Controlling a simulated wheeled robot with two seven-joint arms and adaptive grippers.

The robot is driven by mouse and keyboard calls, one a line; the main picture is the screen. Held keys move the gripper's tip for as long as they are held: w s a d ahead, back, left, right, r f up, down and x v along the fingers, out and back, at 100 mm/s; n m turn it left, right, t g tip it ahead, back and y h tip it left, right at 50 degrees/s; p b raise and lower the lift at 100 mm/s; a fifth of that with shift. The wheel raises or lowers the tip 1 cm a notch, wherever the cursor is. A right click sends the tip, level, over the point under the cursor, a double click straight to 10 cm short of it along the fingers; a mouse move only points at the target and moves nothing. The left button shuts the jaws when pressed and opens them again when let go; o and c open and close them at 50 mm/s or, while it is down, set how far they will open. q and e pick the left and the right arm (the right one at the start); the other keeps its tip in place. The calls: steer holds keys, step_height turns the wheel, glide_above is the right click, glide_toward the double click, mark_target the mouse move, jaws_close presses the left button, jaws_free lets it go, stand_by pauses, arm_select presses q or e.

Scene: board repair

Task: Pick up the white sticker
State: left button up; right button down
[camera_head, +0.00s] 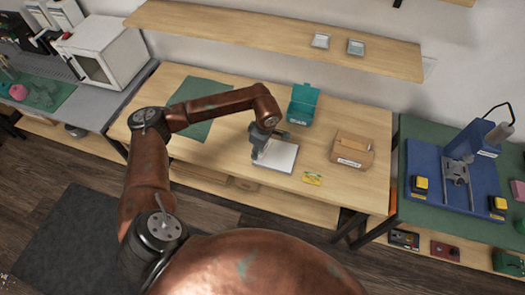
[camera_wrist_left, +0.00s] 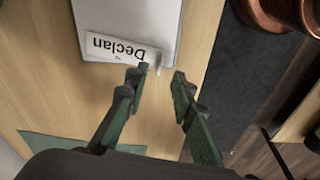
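The white sticker (camera_wrist_left: 112,48), printed "Declan", lies on a flat white slab at its edge in the left wrist view; in that view its lettering is upside down. The white slab (camera_wrist_left: 135,20) also shows on the wooden table in the head view (camera_head: 283,158). My left gripper (camera_wrist_left: 157,77) is open, with its two fingertips apart just beside the sticker's right end. Nothing shows clamped between the fingers. In the head view my left gripper (camera_head: 262,146) hangs over the slab's left side, and I cannot make out the sticker there. My right gripper is not in view.
A teal box (camera_head: 302,104) stands behind the slab, a cardboard box (camera_head: 352,150) to its right. A green mat (camera_head: 203,112) lies at left. A wooden shelf (camera_head: 270,34) hangs above the back.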

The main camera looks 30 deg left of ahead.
arm_select(q)
steer(key=f, duration=0.3)
steer(key=shift+a+f, duration=0.2)
steer(key=shift+f, duration=0.2)
steer(key=shift+c, duration=0.4)
jaws_close()
